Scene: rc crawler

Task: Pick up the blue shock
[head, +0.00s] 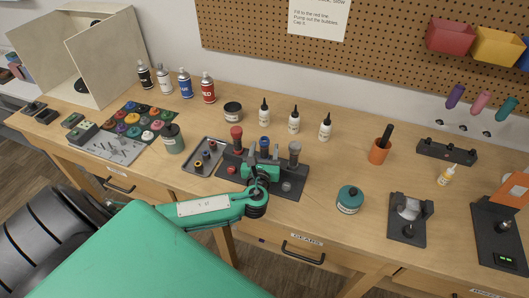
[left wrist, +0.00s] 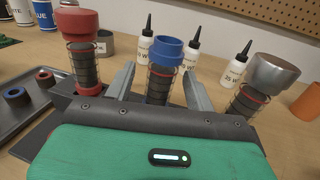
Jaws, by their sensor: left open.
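The blue shock (left wrist: 163,66) has a blue cap and a dark body with a coil around it. In the left wrist view it stands upright between the two open fingers of my left gripper (left wrist: 158,85), with a gap visible to each side. In the head view the blue cap (head: 264,142) shows just behind my left gripper (head: 262,165) at the dark stand (head: 290,188). A red-capped shock (left wrist: 80,45) stands to its left and a grey-capped shock (left wrist: 262,82) to its right. The blue shock's lower end is hidden by the gripper. My right gripper is not in view.
A grey tray (head: 194,167) with small rings lies left of the stand. White bottles (head: 294,122) stand behind it. A teal jar (head: 350,199) is to the right, and an orange cup (head: 378,153) is farther right. Bench around the jar is clear.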

